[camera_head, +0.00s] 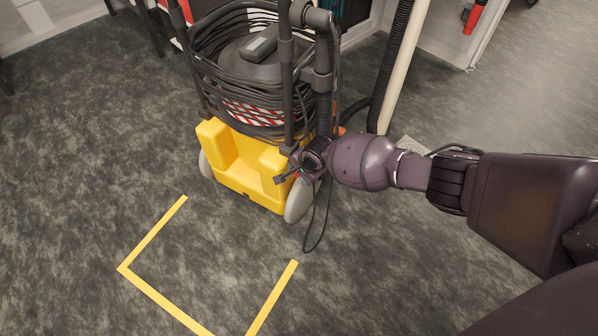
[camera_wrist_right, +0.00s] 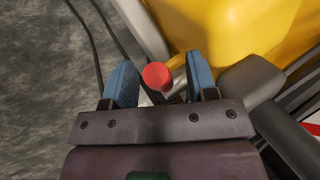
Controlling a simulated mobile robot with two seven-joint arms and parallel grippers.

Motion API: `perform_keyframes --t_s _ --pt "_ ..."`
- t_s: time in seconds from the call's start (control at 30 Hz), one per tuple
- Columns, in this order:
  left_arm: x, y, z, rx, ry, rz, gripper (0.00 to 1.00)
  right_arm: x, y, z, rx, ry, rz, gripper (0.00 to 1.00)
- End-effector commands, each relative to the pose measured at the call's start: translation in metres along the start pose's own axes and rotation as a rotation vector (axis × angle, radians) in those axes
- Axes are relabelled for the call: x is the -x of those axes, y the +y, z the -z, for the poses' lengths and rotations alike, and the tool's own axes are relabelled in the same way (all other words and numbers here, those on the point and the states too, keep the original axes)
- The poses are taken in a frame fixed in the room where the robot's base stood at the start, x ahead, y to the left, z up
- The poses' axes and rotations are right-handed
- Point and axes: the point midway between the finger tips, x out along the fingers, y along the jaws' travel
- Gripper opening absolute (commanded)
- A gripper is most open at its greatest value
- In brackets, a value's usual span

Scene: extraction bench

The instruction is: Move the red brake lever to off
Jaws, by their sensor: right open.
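The red brake lever shows in the right wrist view as a round red knob (camera_wrist_right: 156,75), seen nearly end-on. It lies between the two blue fingers of my right gripper (camera_wrist_right: 160,84), with a gap to each finger; how deep it sits is hard to tell. In the head view my right gripper (camera_head: 297,168) is at the right side of the yellow-based extraction cart (camera_head: 243,182), above its right front wheel, and hides most of the lever. My right gripper is open. My left gripper is not in view.
The cart carries a dark coiled cable (camera_head: 232,88) and upright hoses. A thin cable loop (camera_head: 312,240) hangs to the floor beside the wheel. Yellow tape (camera_head: 158,293) marks a corner area on the floor in front. The carpet (camera_head: 75,170) on the left is clear.

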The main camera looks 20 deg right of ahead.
Motion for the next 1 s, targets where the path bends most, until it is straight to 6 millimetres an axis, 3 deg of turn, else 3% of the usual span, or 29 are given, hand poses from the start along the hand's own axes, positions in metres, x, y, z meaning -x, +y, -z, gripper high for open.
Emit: perform_keyframes --t_s 0.23,0.6,1.0 --pt "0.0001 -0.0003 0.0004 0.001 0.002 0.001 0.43 0.0003 -0.0008 0.0004 0.000 0.001 0.001 0.53" --pt "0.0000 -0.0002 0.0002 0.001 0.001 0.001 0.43 0.0001 -0.0004 0.0000 0.000 0.000 0.001 0.00" --pt "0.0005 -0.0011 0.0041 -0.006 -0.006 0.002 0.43 0.0071 0.0047 -0.0030 -0.010 -0.021 -0.002 0.00"
